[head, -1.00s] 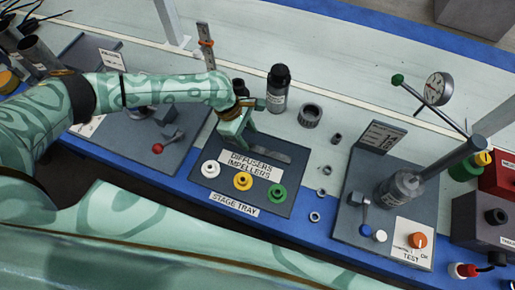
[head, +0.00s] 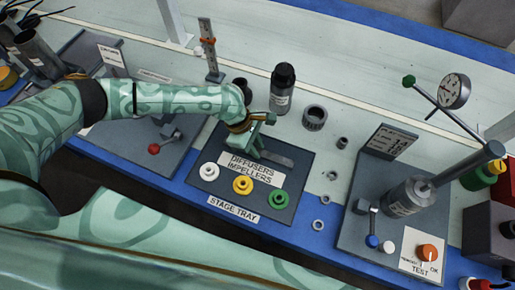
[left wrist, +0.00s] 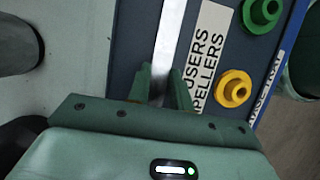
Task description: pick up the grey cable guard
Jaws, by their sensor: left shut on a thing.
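The grey cable guard (head: 278,158) is a long flat metallic strip on the dark stage tray (head: 284,207), beside the white "DIFFUSERS IMPELLERS" label. My left gripper (head: 257,153) reaches down over its left part. In the left wrist view the guard (left wrist: 171,35) runs up between the two green fingertips of my left gripper (left wrist: 160,82), which is shut on it. Its near end is hidden by the gripper. I cannot tell whether the guard is clear of the tray. My right gripper is not in view.
White (head: 209,172), yellow (head: 243,185) and green (head: 278,196) rings sit along the tray's front. A dark bottle (head: 282,90) and a grey ribbed ring (head: 314,117) stand behind it. The test stand (head: 405,195) is on the right. Small rings lie between.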

